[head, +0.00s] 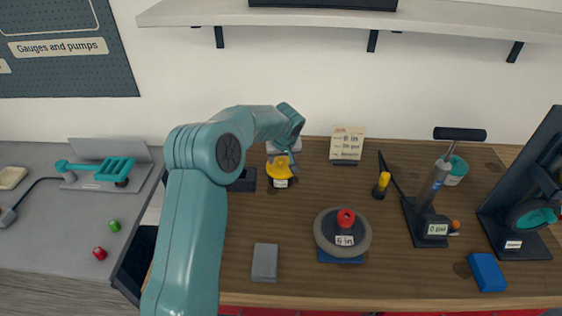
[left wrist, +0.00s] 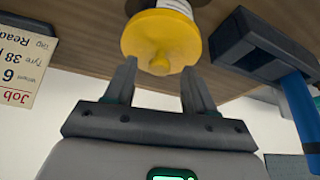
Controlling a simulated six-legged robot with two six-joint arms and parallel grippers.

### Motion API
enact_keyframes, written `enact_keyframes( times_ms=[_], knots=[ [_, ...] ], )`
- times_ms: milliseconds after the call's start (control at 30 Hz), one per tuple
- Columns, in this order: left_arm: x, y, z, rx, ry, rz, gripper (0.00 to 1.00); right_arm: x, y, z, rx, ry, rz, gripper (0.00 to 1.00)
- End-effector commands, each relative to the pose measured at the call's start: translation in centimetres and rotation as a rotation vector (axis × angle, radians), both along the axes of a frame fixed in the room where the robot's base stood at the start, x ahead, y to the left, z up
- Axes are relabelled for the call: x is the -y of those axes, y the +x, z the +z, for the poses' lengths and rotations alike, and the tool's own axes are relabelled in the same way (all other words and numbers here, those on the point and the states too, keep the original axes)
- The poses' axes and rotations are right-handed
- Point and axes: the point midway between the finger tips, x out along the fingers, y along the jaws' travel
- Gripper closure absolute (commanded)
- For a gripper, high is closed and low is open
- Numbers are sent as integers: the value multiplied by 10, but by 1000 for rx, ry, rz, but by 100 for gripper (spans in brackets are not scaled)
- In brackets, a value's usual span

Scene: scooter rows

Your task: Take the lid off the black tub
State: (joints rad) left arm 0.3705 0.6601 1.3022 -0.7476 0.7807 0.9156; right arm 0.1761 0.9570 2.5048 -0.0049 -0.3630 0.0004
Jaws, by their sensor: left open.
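The black tub shows its yellow lid (head: 279,168) and pale label (head: 281,183) near the back of the wooden bench, partly hidden by my left gripper. In the left wrist view, which looks upside down, the round yellow lid (left wrist: 160,36) with its small knob faces the fingers. A dark part of the tub (left wrist: 139,4) and a white label show at the top edge. My left gripper (head: 286,153) is open and empty at the lid, its fingertips (left wrist: 161,68) on either side of the knob. I cannot tell whether they touch it. My right gripper is not in view.
A dark block-headed tool with blue handle (left wrist: 300,112) lies beside the tub. A job card (head: 347,146) stands to the right. A shelf (head: 340,17) hangs above.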

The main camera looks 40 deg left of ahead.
Motion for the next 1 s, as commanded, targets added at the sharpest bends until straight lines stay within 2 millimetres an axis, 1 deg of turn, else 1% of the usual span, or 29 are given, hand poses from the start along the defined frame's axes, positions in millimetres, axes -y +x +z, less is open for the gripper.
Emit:
enact_keyframes(
  times_ms=[100,300,367,400,467,500,867,1000],
  knots=[
    [-4,2,-8,0,0,1,45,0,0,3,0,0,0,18],
    [-3,3,-9,0,0,0,45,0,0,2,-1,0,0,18],
    [-3,3,-9,0,0,0,65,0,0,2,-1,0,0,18],
    [-3,3,-8,0,0,0,78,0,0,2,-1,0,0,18],
    [-3,3,-8,0,0,0,97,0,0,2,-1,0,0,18],
    [-3,3,-8,0,0,0,100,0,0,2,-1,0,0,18],
    [-3,3,-8,0,0,0,100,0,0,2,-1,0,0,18],
    [-3,3,1,3,2,1,100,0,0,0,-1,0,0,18]
  ],
)
